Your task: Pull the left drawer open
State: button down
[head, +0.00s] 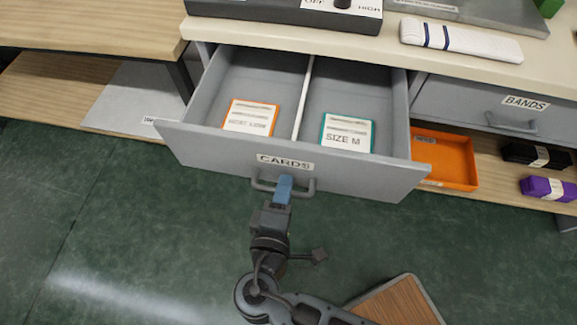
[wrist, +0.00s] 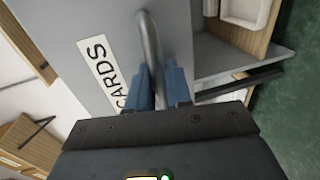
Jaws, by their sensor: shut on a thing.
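The left drawer (head: 200,145) is grey, carries a CARDS label and stands pulled well out from under the counter. Inside it, an orange-edged card (head: 250,118) lies left of a thin divider, and a teal-edged SIZE M card (head: 346,134) lies right of it. My gripper (head: 284,184) is at the drawer's bar handle (head: 308,187), its blue fingers shut on it. In the wrist view the handle (wrist: 149,45) runs down between the two blue fingers (wrist: 160,88), beside the CARDS label.
A shut BANDS drawer (head: 470,95) is to the right. An orange tray (head: 445,158) and black and purple bundles (head: 545,188) sit on the lower shelf. A wooden-topped piece (head: 400,303) stands at the front right. The green floor at left is clear.

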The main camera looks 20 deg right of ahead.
jog(key=shift+v, duration=0.8)
jog(key=shift+f, duration=0.2)
jog(key=c, duration=1.2)
grip_release()
jog(key=shift+v, duration=3.9)
